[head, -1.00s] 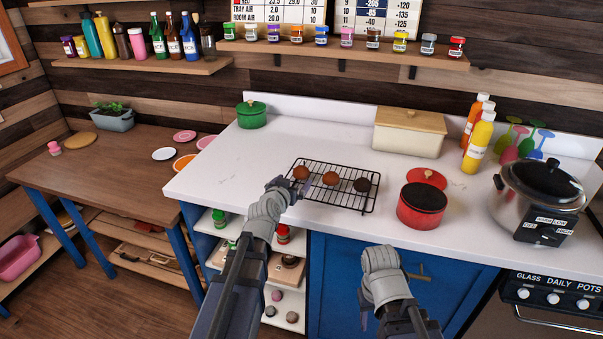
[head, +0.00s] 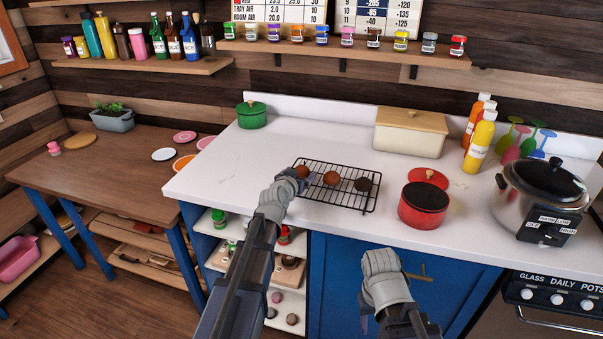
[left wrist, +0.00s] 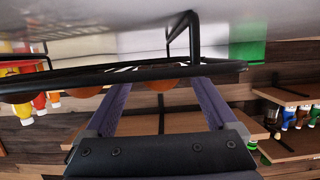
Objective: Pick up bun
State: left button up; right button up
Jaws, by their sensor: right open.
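Three round buns sit in a row on a black wire rack (head: 352,201) on the white counter. The left bun (head: 302,171) is reddish brown, the middle bun (head: 332,178) is brown, and the right bun (head: 363,185) is very dark. My left gripper (head: 306,183) is at the rack's left end, in front of the left bun and partly covering it. In the left wrist view its fingers (left wrist: 163,92) are spread apart, with a bun (left wrist: 160,85) showing between them behind the rack's bar. Contact cannot be told. My right gripper (head: 366,323) hangs low before the blue cabinet, mostly hidden by its wrist.
A red pot (head: 423,207) stands right of the rack, with its red lid (head: 428,178) behind. A cream box (head: 410,135), sauce bottles (head: 479,142) and a steel cooker (head: 540,195) stand farther right.

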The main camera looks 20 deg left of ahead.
aim_at(299, 174)
pick_arm(q)
jog(key=c, duration=1.1)
jog(key=shift+c, duration=0.2)
notch_tip(299, 174, up, 10)
jog(key=p, duration=1)
